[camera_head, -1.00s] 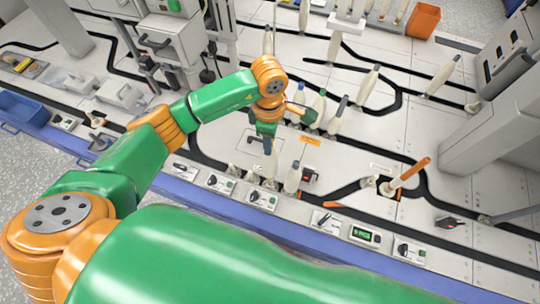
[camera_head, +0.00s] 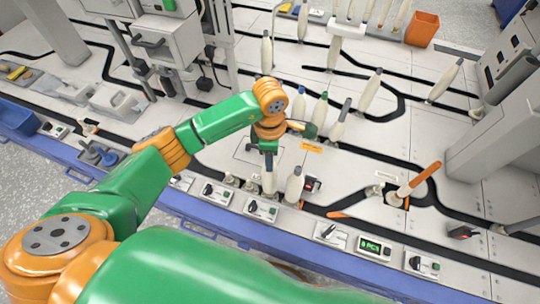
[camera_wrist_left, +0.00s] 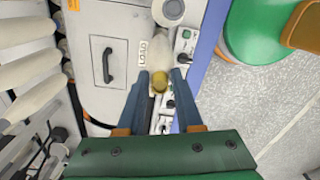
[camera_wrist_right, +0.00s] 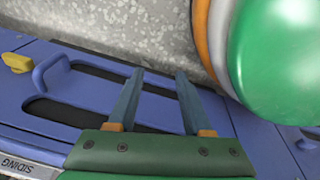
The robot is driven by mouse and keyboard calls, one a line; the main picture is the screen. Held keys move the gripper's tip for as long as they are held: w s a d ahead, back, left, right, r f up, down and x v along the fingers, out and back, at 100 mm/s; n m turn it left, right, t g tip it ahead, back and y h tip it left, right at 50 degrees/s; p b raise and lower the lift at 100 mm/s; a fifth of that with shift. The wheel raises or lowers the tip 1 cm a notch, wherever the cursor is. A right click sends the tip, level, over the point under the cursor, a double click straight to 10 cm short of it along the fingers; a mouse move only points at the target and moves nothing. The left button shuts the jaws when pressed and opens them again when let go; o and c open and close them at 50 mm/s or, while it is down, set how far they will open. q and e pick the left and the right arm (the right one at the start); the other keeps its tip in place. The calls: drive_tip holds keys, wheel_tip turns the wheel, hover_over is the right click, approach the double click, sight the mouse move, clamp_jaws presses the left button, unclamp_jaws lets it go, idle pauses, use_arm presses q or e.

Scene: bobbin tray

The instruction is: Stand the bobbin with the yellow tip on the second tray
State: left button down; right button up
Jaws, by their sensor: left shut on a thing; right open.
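The bobbin with the yellow tip (camera_wrist_left: 159,82) is between the fingers of my left gripper (camera_wrist_left: 160,80). In the head view its pale body (camera_head: 269,182) hangs roughly upright below my left gripper (camera_head: 268,155), at the table's front. The fingers hide its upper part there, and I cannot tell whether its foot touches anything. Another pale bobbin (camera_head: 294,186) stands just right of it. A white tray (camera_head: 347,30) with several bobbins is at the back; I cannot tell which tray is the second. My right gripper (camera_wrist_right: 160,78) is open and empty over the blue table edge.
Bobbins with blue (camera_head: 300,103), green (camera_head: 320,108) and dark (camera_head: 341,120) tips stand behind my left gripper. An orange rod (camera_head: 425,174) leans at the right. Switch boxes (camera_head: 262,210) line the front edge. An orange bin (camera_head: 422,28) is at the back.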

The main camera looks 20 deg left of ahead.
idle(1.0)
use_arm(q)
drive_tip(key=shift+f+b, duration=0.55)
drive_tip(key=shift+b, duration=0.05)
drive_tip(key=c, duration=0.8)
unclamp_jaws()
drive_tip(key=shift+c, duration=0.2)
